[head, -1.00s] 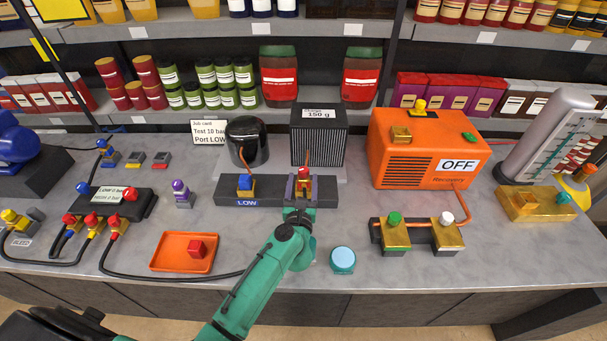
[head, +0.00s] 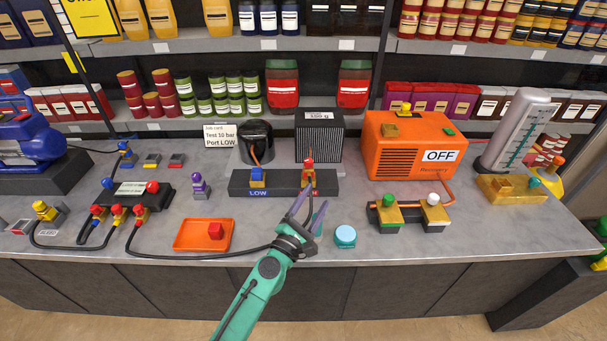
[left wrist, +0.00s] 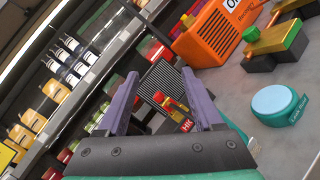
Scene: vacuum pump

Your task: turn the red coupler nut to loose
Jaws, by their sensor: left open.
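The red coupler nut (head: 308,164) sits upright on a brass fitting at the right end of a dark port block (head: 283,182). A blue coupler (head: 257,176) stands at the LOW end. My left gripper (head: 313,200) is open and empty, in front of the red coupler and apart from it. One purple finger partly covers the label below the coupler. In the left wrist view the red coupler (left wrist: 171,104) shows between the two spread fingers (left wrist: 160,75). I cannot tell how far the nut is turned. My right gripper is not in view.
A light-blue round button (head: 345,235) is right of my left gripper. An orange tray (head: 190,243) with a red block lies left. A black ribbed box (head: 320,140) is behind the coupler. An orange recovery machine (head: 400,165) reads OFF. Hoses cross the bench's left half.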

